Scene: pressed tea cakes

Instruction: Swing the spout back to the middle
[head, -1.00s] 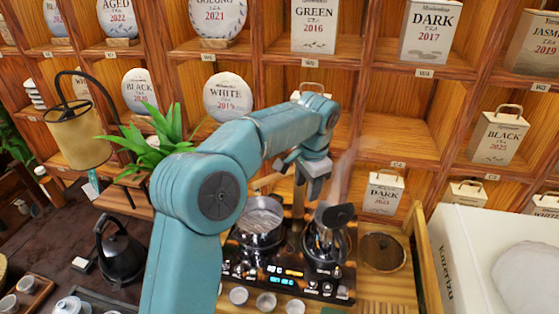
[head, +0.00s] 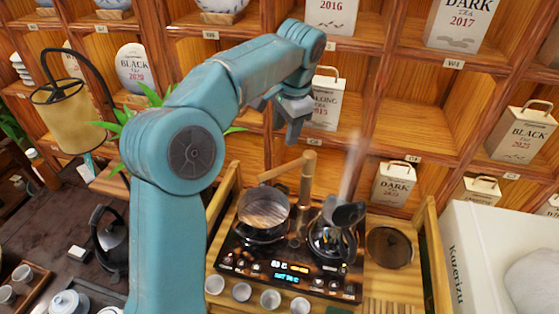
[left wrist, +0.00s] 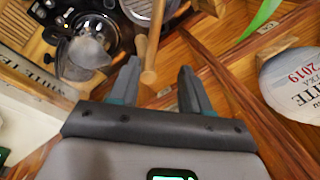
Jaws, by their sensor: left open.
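The spout (head: 287,166) is a light wooden arm at the top of an upright wooden post (head: 306,183) between the two burners. It points left, over the steel-topped pot (head: 264,208) on the left burner. My left gripper (head: 293,124) is open and empty, above and behind the spout, apart from it in the head view. In the left wrist view the open fingers (left wrist: 160,78) show, with the wooden spout and post (left wrist: 150,62) beyond and between them. Whether they touch is hard to tell there. My right gripper is not in view.
A glass kettle (head: 331,241) steams on the right burner. Small cups (head: 242,292) line the front of the stove (head: 290,268). Shelves with tea cakes and boxes stand close behind. A green plant (head: 152,95) is partly behind my left arm. A white box (head: 480,255) stands at right.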

